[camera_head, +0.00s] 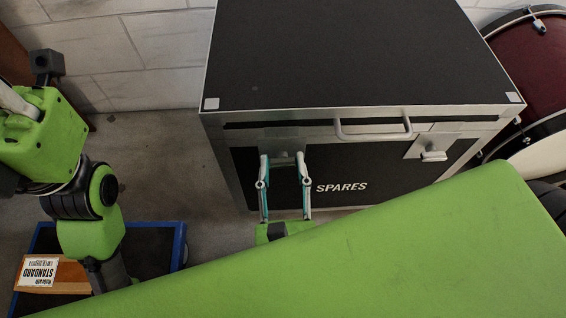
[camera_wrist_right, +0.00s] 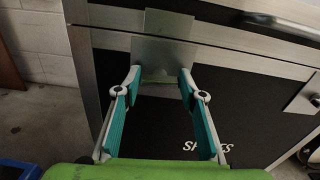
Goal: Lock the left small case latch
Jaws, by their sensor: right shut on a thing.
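The black case marked SPARES (camera_head: 345,60) stands shut against the wall, with metal edging. Its left latch (camera_head: 283,143) is a metal plate on the upper left of the front, across the lid seam; it also shows in the right wrist view (camera_wrist_right: 162,50). My right gripper (camera_head: 283,158) has its two teal-padded fingers at either side of the latch's lower part, shut on it; this also shows in the right wrist view (camera_wrist_right: 160,78). The latch's lever is mostly hidden between the fingertips. My left arm hangs at the left; its gripper is not visible.
A bar handle (camera_head: 373,134) is at the front centre of the case. The right latch (camera_head: 432,151) has its lever sticking out. A blue-edged tray (camera_head: 181,245) with a STANDARD box (camera_head: 38,273) is on the floor. A red drum (camera_head: 530,65) stands right.

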